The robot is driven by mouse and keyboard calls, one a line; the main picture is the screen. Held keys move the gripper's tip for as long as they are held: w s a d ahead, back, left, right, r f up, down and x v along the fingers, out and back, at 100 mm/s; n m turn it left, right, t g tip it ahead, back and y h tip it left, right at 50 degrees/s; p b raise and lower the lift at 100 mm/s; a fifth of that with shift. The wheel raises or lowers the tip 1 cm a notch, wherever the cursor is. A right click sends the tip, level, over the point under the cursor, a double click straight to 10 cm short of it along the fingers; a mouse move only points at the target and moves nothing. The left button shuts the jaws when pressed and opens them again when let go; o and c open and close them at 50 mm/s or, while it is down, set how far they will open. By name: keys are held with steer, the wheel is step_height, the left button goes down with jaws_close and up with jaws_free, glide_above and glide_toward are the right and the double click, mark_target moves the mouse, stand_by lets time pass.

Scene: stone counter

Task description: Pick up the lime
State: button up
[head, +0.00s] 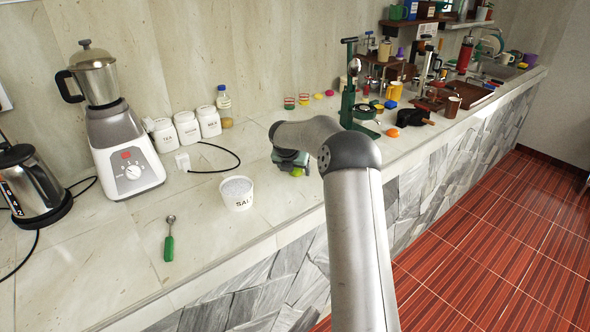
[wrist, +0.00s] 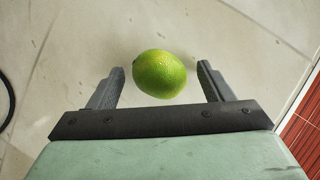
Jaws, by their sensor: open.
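The lime (wrist: 160,74) is green with a yellowish patch and lies on the stone counter. In the wrist view it sits between the two fingers of my gripper (wrist: 161,78), near the fingertips. There is a visible gap on each side, so neither finger seems to touch it. My gripper is open and empty. In the head view, a small green part of the lime (head: 297,172) shows below my gripper (head: 292,166). Most of it is hidden there by the gripper and arm.
A salt tub (head: 237,194) and a green-handled spoon (head: 169,240) are on the counter to the left. A green juicer press (head: 349,100) stands to the right. A black cord (head: 225,150) lies left of my gripper. The counter's front edge is close on the right in the wrist view.

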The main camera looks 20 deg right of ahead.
steer(key=shift+c, duration=0.3)
steer(key=c, duration=1)
steer(key=shift+r, duration=0.1)
